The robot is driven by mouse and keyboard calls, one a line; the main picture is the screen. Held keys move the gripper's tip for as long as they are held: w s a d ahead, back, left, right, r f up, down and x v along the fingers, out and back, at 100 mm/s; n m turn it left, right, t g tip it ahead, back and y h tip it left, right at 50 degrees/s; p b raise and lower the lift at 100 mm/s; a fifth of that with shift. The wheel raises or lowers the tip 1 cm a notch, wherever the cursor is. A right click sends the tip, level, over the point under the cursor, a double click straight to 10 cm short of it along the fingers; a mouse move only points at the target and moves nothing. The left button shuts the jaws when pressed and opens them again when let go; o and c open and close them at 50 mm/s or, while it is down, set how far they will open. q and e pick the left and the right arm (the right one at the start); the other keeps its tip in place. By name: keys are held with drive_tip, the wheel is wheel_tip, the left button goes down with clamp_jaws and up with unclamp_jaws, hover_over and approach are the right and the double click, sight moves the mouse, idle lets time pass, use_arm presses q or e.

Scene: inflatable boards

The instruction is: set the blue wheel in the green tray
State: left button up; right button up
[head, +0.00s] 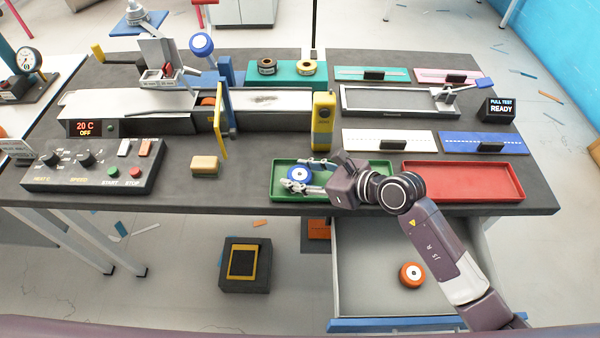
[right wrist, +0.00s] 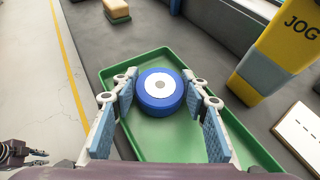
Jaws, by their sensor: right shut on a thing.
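The blue wheel (head: 299,175), with a white face and grey hub, is at the left end of the green tray (head: 293,198). My right gripper (head: 304,174) is shut on it, one finger on each side. In the right wrist view the wheel (right wrist: 160,90) is between the fingertips, over the floor of the tray (right wrist: 152,135) and inside its walls. I cannot tell whether its underside touches the tray floor. What looks like my left gripper (right wrist: 32,157) shows small at the lower left of the right wrist view, its opening unclear.
A red tray (head: 463,181) lies right of the green one. The yellow JOG post (head: 323,122) stands just behind the green tray. A tan block (head: 205,165) and a control box (head: 95,165) are to the left. An orange wheel (head: 411,274) lies in the open drawer below.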

drive_tip(key=shift+f, duration=0.15)
drive_tip(key=o, duration=1)
drive_tip(key=shift+r, duration=0.2)
drive_tip(key=b+v, duration=0.1)
drive_tip(key=v, duration=1)
drive_tip(key=shift+s+d+r, duration=0.25)
drive_tip(key=shift+d, duration=0.1)
